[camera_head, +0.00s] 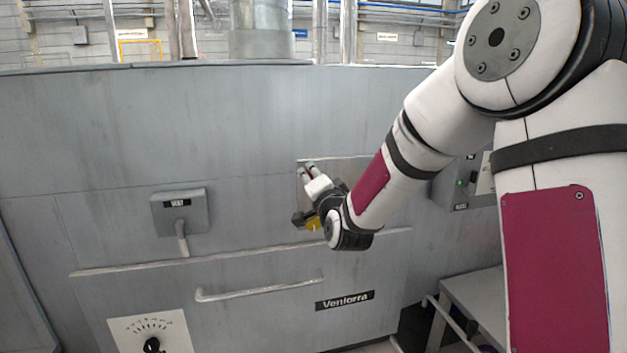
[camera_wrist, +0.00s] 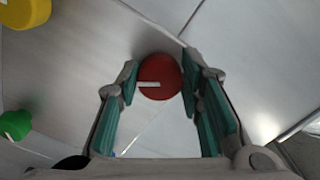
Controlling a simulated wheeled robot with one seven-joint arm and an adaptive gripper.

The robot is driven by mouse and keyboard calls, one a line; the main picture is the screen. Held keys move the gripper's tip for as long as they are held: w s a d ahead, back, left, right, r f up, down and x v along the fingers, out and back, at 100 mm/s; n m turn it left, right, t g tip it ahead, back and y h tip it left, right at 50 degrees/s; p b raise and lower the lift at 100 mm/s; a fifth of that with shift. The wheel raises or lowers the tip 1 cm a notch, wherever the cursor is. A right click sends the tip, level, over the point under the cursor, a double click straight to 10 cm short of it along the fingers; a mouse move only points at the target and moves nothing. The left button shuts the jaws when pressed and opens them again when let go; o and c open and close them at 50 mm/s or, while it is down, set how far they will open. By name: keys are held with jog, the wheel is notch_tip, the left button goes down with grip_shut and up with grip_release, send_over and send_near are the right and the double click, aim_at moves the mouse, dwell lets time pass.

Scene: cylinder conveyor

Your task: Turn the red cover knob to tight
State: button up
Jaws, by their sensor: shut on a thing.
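The red cover knob (camera_wrist: 166,85) shows in the wrist view as a round disc with a white pointer line running from its middle to its left edge. My gripper (camera_wrist: 160,78) has its green-padded fingers on either side of the knob and is shut on it. In the head view, my gripper (camera_head: 305,216) is at the front of the grey machine (camera_head: 90,130), by the pale panel. The red knob cannot be made out there, hidden by my gripper. Any tight marking is not readable.
A yellow knob (camera_wrist: 25,11) and a green knob (camera_wrist: 15,125) are left of my gripper in the wrist view. The machine also has a vent lever (camera_head: 182,240), a long handle (camera_head: 255,290), a dial (camera_head: 152,344) and a control box (camera_head: 461,183).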

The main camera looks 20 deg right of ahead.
jog(key=shift+m+p, duration=0.4)
jog(key=shift+m, duration=1.9)
jog(key=o, duration=1.2)
jog(key=shift+c, duration=0.2)
jog(key=shift+s, duration=0.1)
jog(key=s, duration=1.1)
jog(key=shift+s, duration=0.4)
